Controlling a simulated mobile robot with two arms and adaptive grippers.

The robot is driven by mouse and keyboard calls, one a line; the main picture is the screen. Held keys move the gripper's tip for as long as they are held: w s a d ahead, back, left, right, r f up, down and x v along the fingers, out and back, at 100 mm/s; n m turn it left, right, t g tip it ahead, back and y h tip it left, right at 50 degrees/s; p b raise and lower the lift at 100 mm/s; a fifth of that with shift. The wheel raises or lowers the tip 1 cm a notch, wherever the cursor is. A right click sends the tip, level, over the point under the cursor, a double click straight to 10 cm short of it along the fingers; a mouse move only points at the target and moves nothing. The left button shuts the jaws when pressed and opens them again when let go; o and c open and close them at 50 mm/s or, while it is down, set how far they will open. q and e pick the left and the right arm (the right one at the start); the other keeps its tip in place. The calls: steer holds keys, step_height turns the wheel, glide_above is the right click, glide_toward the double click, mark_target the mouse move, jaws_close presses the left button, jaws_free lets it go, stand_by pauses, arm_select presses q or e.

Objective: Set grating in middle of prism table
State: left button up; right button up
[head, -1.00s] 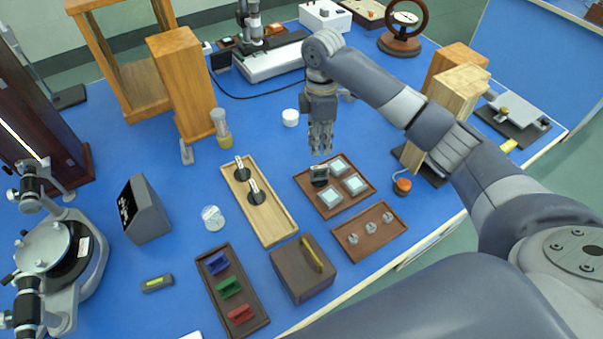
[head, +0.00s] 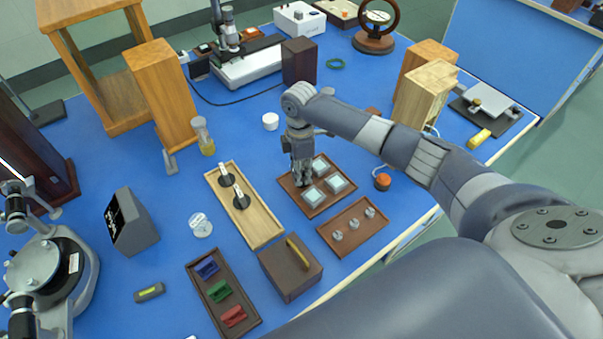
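The spectrometer (head: 60,285) stands at the far left, with its round, light-grey prism table (head: 35,262) at the centre; nothing shows standing on it. A brown tray (head: 312,211) right of the middle holds glass squares in pale frames (head: 336,183). My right gripper (head: 302,178) points down at the tray's left back corner, where the dark mounted grating stands. The fingers mostly hide the grating, and I cannot tell whether they are closed on it. My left gripper is out of view.
A wooden tray (head: 262,226) with dark round pieces lies left of the grating tray. A dark box (head: 291,272), a tray of coloured blocks (head: 250,323), a grey wedge-shaped unit (head: 134,226) and a small glass dish (head: 200,226) lie towards the spectrometer. Bare blue bench shows between them.

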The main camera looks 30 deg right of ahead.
jaws_close()
steer(key=shift+r, duration=0.1)
